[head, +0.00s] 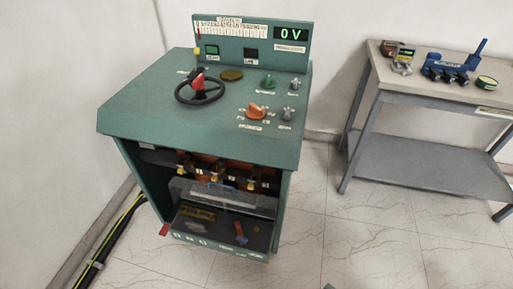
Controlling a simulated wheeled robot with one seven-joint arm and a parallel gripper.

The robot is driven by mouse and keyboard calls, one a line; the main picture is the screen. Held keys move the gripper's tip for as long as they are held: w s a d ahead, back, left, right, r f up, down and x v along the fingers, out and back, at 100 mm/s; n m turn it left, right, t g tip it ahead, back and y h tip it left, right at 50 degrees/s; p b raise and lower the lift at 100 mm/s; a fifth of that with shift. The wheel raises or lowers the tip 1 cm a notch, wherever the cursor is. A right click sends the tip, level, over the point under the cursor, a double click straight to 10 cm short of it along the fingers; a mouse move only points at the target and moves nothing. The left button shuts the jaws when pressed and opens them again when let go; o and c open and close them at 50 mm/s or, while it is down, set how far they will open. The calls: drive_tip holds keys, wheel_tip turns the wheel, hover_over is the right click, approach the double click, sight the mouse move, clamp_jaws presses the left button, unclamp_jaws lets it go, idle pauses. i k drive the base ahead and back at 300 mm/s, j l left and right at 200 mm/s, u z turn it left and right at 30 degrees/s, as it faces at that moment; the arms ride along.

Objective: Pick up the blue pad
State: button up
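No thing is plainly recognisable as a blue pad. A small blue and red piece (240,233) lies on the dark lower shelf (210,243) of the green cabinet, right of its middle; it is too small to tell what it is. A larger blue device (450,70) with dark parts and an upright end sits on the table at the right. My gripper is not in view.
The green cabinet (125,120) has a handwheel (200,89), knobs and a display reading 0 V (291,34). Its front is open below. The grey table (391,89) also bears a round green item (487,83). Tiled floor (365,240) is clear between them. Cables (112,235) run along the left wall.

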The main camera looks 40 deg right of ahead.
sight(431, 56)
drive_tip(key=z, duration=2)
drive_tip(key=i+l, duration=0.35)
drive_tip(key=i+l+z, duration=0.15)
drive_tip(key=i+l, duration=0.2)
drive_tip(key=i, duration=0.2)
drive_tip(key=i+l, duration=0.3)
drive_tip(key=i, duration=0.15)
drive_tip(key=l+z, duration=0.05)
